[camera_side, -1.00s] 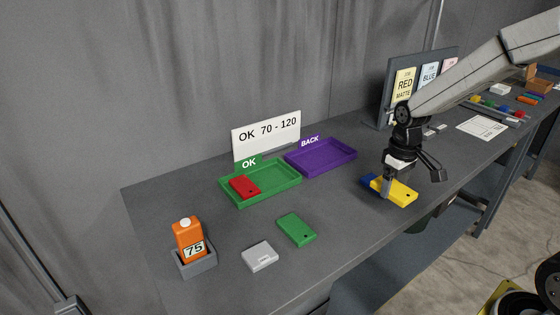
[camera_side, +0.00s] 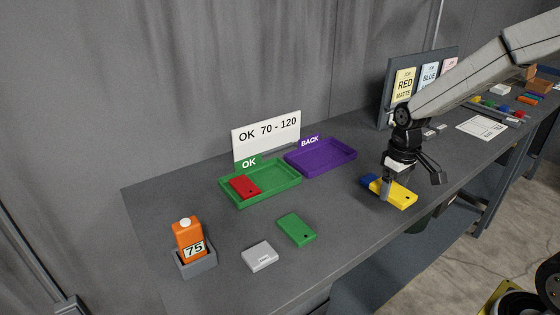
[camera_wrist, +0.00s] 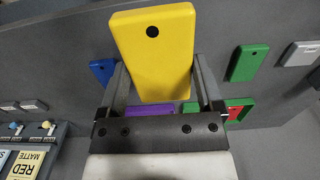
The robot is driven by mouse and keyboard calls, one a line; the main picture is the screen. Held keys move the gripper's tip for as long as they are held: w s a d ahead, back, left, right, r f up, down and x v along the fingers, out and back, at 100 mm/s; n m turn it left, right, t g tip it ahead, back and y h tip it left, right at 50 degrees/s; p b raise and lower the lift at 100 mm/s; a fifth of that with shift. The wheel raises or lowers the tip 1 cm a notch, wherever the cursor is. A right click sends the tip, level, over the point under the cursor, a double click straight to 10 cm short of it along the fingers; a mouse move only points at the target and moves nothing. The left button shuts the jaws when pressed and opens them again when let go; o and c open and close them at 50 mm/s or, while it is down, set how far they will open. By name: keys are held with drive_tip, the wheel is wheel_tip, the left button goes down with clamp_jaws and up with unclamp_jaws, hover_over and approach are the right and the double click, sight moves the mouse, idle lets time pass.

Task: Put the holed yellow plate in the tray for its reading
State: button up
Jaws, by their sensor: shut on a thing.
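The yellow plate (camera_side: 402,197) has one dark hole near its end and is in my gripper (camera_side: 386,188), at the right part of the bench. In the wrist view the yellow plate (camera_wrist: 153,60) sits between the two fingers of my gripper (camera_wrist: 165,85), which is shut on it. The green OK tray (camera_side: 283,188) holds a red plate (camera_side: 244,186). The purple BACK tray (camera_side: 325,162) looks empty. An orange gauge (camera_side: 188,238) reading 75 stands in a grey holder at the left.
A blue plate (camera_side: 370,181) lies just behind the yellow one. A green plate (camera_side: 297,229) and a light grey block (camera_side: 260,256) lie in front of the green tray. A panel with colour cards (camera_side: 405,84) stands behind my arm. Bench between trays and gripper is clear.

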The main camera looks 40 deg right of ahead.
drive_tip(key=w+a+f, duration=0.4)
drive_tip(key=a+f, duration=0.1)
drive_tip(key=a, duration=0.4)
drive_tip(key=s+d+r, duration=0.1)
drive_tip(key=d, duration=0.2)
drive_tip(key=s+d+r, duration=0.2)
drive_tip(key=d, duration=0.1)
drive_tip(key=s+d+r, duration=0.1)
drive_tip(key=d+r, duration=0.1)
drive_tip(key=d, duration=0.1)
drive_tip(key=shift+s+d+r, duration=0.2)
drive_tip(key=shift+d, duration=0.15)
drive_tip(key=w+f, duration=0.2)
drive_tip(key=w, duration=0.2)
drive_tip(key=w+d+f, duration=0.1)
drive_tip(key=w+f, duration=0.2)
drive_tip(key=w, duration=0.1)
drive_tip(key=w+d+f, duration=0.1)
drive_tip(key=w+f, duration=0.2)
drive_tip(key=w, duration=0.1)
drive_tip(key=shift+d, duration=0.2)
drive_tip(key=shift+w+f, duration=0.35)
